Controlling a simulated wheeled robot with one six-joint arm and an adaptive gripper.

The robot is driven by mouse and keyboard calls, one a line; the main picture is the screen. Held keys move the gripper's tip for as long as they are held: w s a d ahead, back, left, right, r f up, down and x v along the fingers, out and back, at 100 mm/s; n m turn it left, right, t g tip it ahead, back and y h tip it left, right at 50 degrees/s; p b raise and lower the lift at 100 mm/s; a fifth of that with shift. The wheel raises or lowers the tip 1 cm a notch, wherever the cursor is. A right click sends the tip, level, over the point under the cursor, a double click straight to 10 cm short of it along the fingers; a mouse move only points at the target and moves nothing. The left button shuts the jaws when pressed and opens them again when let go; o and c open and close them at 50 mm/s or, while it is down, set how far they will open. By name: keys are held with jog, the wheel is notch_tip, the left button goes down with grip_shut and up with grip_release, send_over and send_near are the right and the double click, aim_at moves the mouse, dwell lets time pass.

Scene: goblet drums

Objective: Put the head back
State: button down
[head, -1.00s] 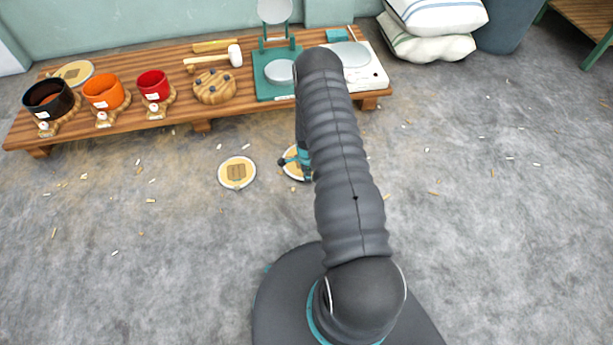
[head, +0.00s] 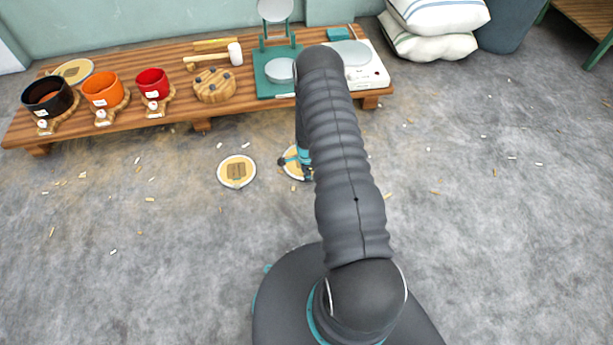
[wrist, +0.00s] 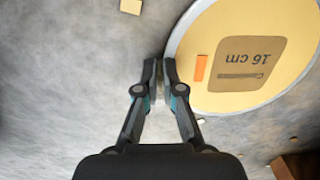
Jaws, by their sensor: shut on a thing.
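My gripper (wrist: 160,76) is shut on the near rim of a round cream drum head (wrist: 276,50) with a pale edge, in the wrist view. The head carries a brown "16 cm" label and a small orange mark. In the head view this drum head (head: 291,168) is partly hidden behind my gripper and arm; whether it touches the floor I cannot tell. A second round head (head: 236,184) lies flat on the floor to its left. Black (head: 50,108), orange (head: 103,101) and red (head: 153,93) goblet drums lie in wooden cradles on the low bench.
The wooden bench (head: 165,122) runs along the wall. It bears another round head (head: 73,71), a studded wooden disc (head: 215,94), a mallet (head: 234,53), a green stand (head: 273,88) and a white device (head: 374,79). Cushions (head: 430,42) stand at right. The floor is mostly clear, with small chips.

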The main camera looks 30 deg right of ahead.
jog(key=c, duration=1.2)
grip_release()
notch_tip(320, 180, up, 12)
